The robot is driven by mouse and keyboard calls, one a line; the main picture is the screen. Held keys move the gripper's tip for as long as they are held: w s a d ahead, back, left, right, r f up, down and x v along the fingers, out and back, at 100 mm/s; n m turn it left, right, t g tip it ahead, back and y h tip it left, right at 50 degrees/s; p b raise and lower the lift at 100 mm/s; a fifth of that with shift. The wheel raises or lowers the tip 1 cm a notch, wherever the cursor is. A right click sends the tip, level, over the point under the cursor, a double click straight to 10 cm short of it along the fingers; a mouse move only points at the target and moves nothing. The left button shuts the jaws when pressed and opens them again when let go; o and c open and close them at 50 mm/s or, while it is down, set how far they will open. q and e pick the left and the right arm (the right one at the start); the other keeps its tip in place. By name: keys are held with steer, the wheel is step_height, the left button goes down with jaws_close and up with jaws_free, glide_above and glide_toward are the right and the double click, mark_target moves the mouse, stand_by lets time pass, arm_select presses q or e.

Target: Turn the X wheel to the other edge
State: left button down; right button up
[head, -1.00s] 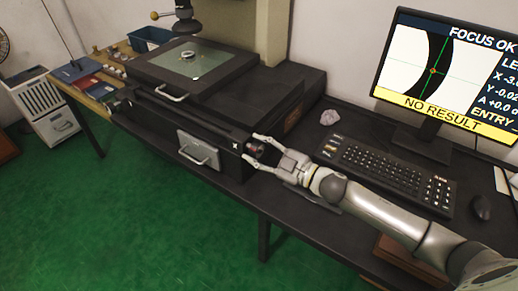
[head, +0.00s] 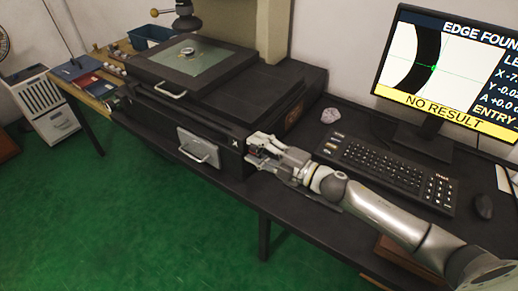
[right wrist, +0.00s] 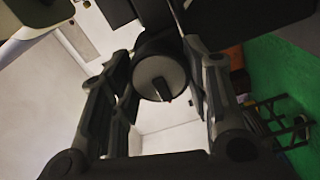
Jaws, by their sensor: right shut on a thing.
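The X wheel (right wrist: 160,78) is a round dark knob with a pale face and a small dark pointer, seen end-on in the right wrist view. It sits on the front right of the black measuring machine (head: 150,112), beside a white X mark. My right gripper (head: 258,148) has its fingers on both sides of the wheel and is shut on it; the fingers partly hide it in the head view. The monitor (head: 445,70) reads "EDGE FOUND" and "NO RESULT", with a green mark on the black band's right edge. My left gripper is not in view.
The stage glass (head: 205,62) carries a small ring (head: 187,50) below the optic head (head: 186,20). A keyboard (head: 385,170), a mouse (head: 482,206) and a crumpled pale lump (head: 330,115) are on the desk. Green floor lies open in front.

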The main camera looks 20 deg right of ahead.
stand_by(0.5)
steer(key=o, duration=1)
steer(key=shift+o, duration=0.2)
steer(key=shift+s, duration=0.1)
steer(key=v, duration=1.1)
steer(key=shift+s+d, duration=0.3)
